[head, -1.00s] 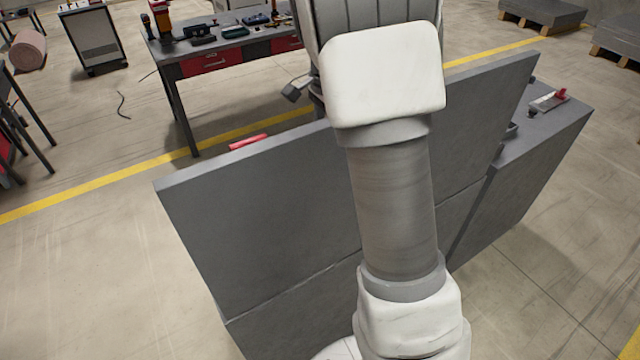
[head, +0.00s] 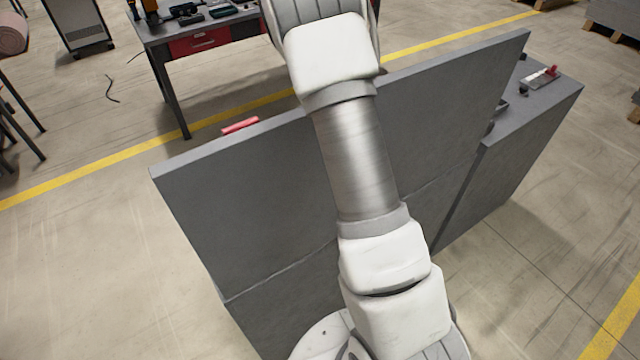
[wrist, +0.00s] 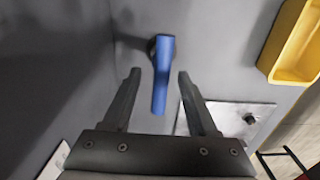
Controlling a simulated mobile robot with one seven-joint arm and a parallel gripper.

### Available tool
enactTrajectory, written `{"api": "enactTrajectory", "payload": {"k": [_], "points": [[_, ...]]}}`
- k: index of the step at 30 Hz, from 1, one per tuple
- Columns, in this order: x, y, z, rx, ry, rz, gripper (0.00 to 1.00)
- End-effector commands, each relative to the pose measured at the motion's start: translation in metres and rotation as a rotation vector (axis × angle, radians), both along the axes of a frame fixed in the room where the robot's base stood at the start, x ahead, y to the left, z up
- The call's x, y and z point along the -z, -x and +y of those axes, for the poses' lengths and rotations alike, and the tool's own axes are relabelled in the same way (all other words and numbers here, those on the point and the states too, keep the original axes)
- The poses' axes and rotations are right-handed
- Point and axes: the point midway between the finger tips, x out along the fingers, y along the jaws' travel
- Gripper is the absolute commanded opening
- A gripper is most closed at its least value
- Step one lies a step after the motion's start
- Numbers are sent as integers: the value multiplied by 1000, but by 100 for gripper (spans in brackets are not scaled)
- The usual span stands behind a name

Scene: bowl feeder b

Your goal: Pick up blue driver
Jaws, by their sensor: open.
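The blue driver (wrist: 164,75) shows in the wrist view as a blue handle with a dark round part at its upper end. It is against a grey surface. My gripper (wrist: 158,76) is open, with one finger on each side of the blue handle. The handle's lower end lies between the fingers in the picture; I cannot tell how far it is from them in depth. Nothing is held. In the head view my arm shows, but the gripper and the driver are hidden behind the grey panel and the arm.
A yellow bin (wrist: 292,48) is at the upper right in the wrist view, and a light metal plate (wrist: 232,119) lies right of the fingers. In the head view a tall grey panel (head: 260,190) stands before me. A red-drawer workbench (head: 205,42) stands behind it.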

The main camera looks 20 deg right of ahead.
Motion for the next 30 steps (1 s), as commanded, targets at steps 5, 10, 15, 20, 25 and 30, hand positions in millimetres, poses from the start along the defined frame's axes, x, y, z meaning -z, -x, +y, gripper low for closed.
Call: {"api": "enactTrajectory", "payload": {"k": [5,10,15,20,25,30], "points": [[22,-1,-1,0,0,2,59],[30,-2,-1,0,0,0,59],[30,-2,-1,-1,1,-1,59],[30,-2,-1,-1,1,-1,32],[30,-2,-1,-1,1,-1,1],[29,-2,-1,-1,1,-1,0]]}}
